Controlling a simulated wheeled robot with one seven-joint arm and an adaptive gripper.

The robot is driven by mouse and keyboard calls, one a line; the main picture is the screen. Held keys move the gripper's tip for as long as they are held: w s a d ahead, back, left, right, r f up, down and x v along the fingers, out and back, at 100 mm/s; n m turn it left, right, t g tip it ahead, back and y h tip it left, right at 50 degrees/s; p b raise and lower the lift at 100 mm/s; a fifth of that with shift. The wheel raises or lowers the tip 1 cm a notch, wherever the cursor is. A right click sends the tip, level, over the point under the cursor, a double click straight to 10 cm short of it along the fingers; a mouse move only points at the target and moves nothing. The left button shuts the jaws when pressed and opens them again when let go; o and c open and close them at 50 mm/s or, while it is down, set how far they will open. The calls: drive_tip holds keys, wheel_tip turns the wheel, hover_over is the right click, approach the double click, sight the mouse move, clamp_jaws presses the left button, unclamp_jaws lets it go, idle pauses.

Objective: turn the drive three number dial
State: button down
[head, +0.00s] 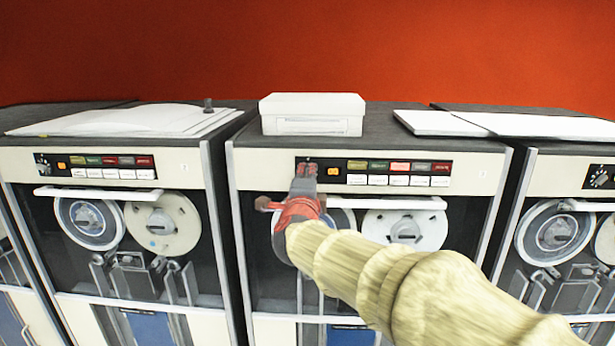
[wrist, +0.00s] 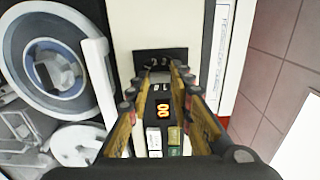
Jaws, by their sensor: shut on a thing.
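The middle tape drive (head: 270,162) has a black control panel (head: 342,169) with an orange display, coloured lamps and white buttons. My gripper (head: 305,172) reaches to the panel's left end, where the number dial sits, and covers the dial in the head view. In the wrist view my gripper (wrist: 160,78) has a finger on each side of the panel's dial end and is shut on the dial, a dark shape mostly hidden between the fingertips. The orange display (wrist: 163,106) shows between the fingers. The dial's setting cannot be read.
A matching drive on the left has its dial (head: 42,165) in plain view, and another stands on the right (head: 600,177). A white box (head: 313,113) sits on the middle drive. A white handle bar (head: 395,203) and tape reels (head: 403,229) lie just below the panel.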

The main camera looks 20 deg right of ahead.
drive_tip(key=shift+f, duration=0.1)
idle(0.3)
drive_tip(key=c, duration=1.7)
unclamp_jaws()
drive_tip(key=shift+a, duration=0.1)
drive_tip(key=shift+o, duration=0.6)
drive_tip(key=shift+s, duration=0.15)
drive_tip(key=v, duration=1.1)
drive_tip(key=shift+s, duration=0.3)
drive_tip(key=shift+a, duration=0.1)
